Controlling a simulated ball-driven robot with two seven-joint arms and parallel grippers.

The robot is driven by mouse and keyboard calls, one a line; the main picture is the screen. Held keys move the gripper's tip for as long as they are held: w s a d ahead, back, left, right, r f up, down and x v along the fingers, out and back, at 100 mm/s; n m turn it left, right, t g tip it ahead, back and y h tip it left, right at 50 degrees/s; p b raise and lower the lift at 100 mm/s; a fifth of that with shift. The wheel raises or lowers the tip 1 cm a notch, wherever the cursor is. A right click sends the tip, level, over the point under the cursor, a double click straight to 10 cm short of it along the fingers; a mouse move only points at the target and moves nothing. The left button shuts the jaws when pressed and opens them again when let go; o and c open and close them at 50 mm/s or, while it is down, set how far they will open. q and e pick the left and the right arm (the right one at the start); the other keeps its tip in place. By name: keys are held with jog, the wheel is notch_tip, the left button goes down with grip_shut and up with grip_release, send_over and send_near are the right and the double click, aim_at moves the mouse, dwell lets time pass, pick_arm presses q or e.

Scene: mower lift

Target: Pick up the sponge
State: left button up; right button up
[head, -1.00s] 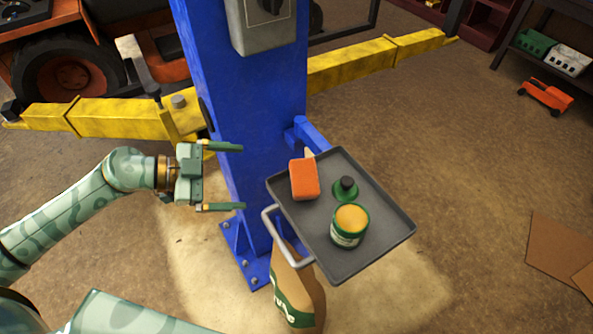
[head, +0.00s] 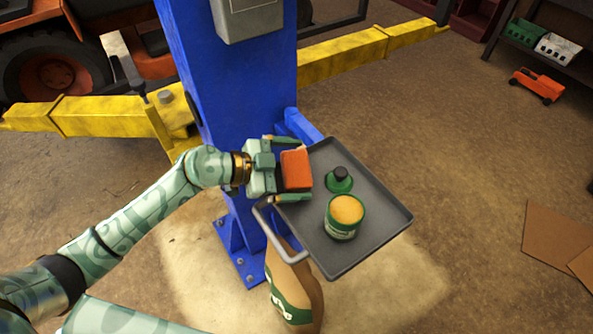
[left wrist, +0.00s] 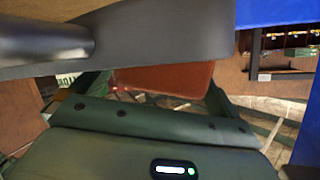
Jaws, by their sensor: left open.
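The orange sponge (head: 296,169) is at the left end of the grey tray (head: 374,243). My left gripper (head: 291,170) is open, with one finger on the far side of the sponge and one on the near side. In the left wrist view the sponge (left wrist: 165,79) shows as a dark reddish block between the fingers, under the tray's edge (left wrist: 150,42). Whether the fingers touch the sponge cannot be told. My right gripper is not in view.
On the tray stand an open green can (head: 345,216) and a green piece with a black knob (head: 339,179). The tray's handle (head: 275,232) is at its near left. A blue post (head: 235,100) rises behind, with yellow lift arms (head: 340,56). A paper bag (head: 292,288) stands below.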

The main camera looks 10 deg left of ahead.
pick_arm(q)
jog(key=c, duration=1)
jog(key=shift+r, duration=0.1)
